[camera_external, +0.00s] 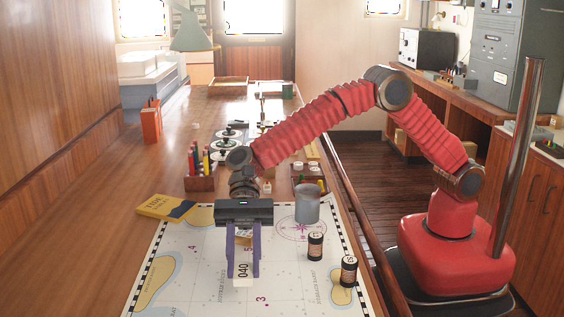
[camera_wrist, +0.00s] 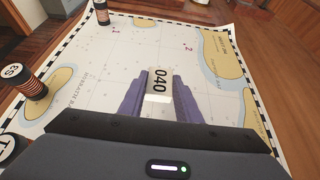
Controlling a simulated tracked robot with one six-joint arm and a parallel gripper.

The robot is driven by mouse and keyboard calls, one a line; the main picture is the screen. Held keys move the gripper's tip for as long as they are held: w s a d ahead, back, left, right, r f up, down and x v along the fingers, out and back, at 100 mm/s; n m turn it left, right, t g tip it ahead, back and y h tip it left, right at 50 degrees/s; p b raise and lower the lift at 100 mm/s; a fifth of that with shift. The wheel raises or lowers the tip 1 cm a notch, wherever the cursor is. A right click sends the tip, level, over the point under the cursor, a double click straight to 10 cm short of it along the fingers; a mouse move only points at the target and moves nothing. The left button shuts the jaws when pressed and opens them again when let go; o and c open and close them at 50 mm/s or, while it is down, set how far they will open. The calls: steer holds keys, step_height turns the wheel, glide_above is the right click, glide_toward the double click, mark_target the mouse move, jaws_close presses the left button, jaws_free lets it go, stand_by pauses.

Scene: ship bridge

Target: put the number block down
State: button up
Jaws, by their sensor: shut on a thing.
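My gripper (camera_external: 243,262) is shut on the number block (camera_external: 241,273), a pale block marked 040, held between its two purple fingers. The block also shows in the wrist view (camera_wrist: 158,84), between the fingers of my gripper (camera_wrist: 159,92). The block is over the nautical chart (camera_external: 196,281) on the table; I cannot tell whether it touches the chart. The chart also fills much of the wrist view (camera_wrist: 120,62). Parts of the block are hidden by the fingers.
Two dark striped cylinders (camera_external: 315,246) (camera_external: 348,271) and a grey cup (camera_external: 307,203) stand right of my gripper. A yellow and blue book (camera_external: 166,208) lies at the chart's left corner. A pencil holder (camera_external: 200,183) stands behind. The chart's front part is mostly clear.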

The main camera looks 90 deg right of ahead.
mark_target(245, 276)
steer(key=shift+f, duration=0.1)
steer(key=shift+f, duration=1.75)
steer(key=o, duration=1)
steer(key=shift+f, duration=0.1)
steer(key=v, duration=1.2)
